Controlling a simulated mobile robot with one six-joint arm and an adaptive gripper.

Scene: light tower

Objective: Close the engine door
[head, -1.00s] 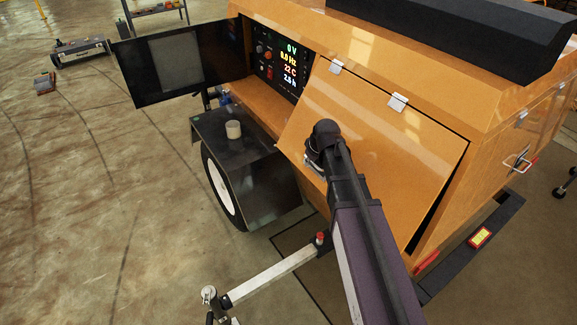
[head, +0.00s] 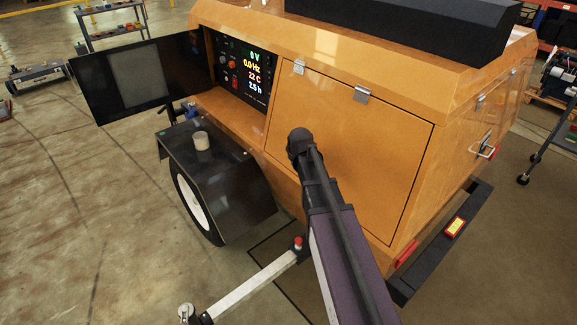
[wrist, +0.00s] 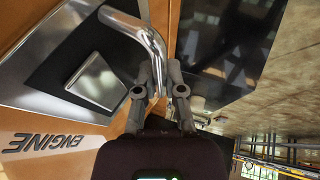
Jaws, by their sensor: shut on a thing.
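The engine door (head: 370,135) is the large orange panel hinged along its top edge on the side of the generator housing. It lies about flush in its frame, with only a thin dark seam around it. In the wrist view the door surface (wrist: 25,120) carries the word ENGINE and a dark latch plate with a silver bent handle (wrist: 125,25). My gripper (wrist: 165,75) is shut on this handle, one finger on each side. In the head view my arm hides the handle and fingertips.
A black control-panel door (head: 135,75) stands open at left beside the lit display (head: 245,75). A black fender (head: 225,180) with a cup (head: 201,140) on it lies left of my arm. The tow bar (head: 250,285) with a red knob is below. Open floor lies at left.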

